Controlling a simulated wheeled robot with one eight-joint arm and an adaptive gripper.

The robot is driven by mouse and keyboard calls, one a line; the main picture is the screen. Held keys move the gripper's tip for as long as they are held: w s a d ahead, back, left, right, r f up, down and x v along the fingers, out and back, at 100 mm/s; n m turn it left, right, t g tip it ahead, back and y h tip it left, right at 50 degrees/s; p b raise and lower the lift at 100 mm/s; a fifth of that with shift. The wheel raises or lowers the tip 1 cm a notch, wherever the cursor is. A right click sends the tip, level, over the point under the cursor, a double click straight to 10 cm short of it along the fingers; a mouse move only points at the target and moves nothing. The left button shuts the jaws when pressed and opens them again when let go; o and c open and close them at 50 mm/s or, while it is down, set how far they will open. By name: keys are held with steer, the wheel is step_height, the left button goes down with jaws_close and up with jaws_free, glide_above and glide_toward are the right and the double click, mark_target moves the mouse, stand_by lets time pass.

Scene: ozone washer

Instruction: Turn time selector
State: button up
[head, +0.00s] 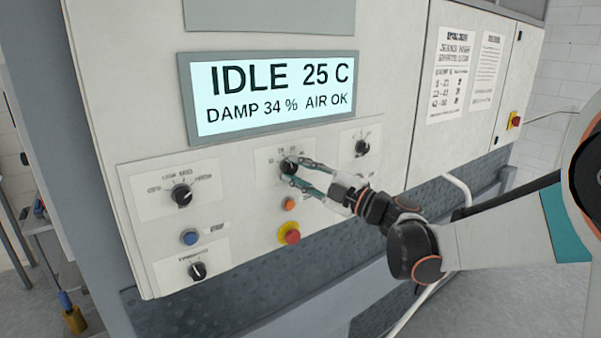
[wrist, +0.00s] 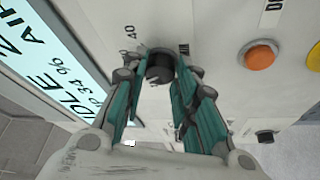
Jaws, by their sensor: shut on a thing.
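The time selector is a black knob (head: 288,168) in the upper middle of the control panel, below the display. It also shows in the wrist view as a dark round knob (wrist: 160,68) between the fingertips. My gripper (head: 289,171) has come in from the right and is shut on this knob, one teal finger on each side. In the wrist view my gripper (wrist: 158,66) has its fingertips around the knob. The fingers hide part of the dial plate and its label, so the pointer's setting cannot be read.
The display (head: 275,90) reads IDLE, 25 C, DAMP 34 %, AIR OK. Other knobs sit at left (head: 181,194), lower left (head: 197,271) and right (head: 362,147). An orange button (head: 289,204) and a red button (head: 289,233) lie just below my gripper. A blue button (head: 189,237) is at left.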

steer(key=o, duration=1.1)
steer(key=v, duration=1.2)
steer(key=shift+s+a, duration=0.1)
steer(key=shift+r, duration=0.1)
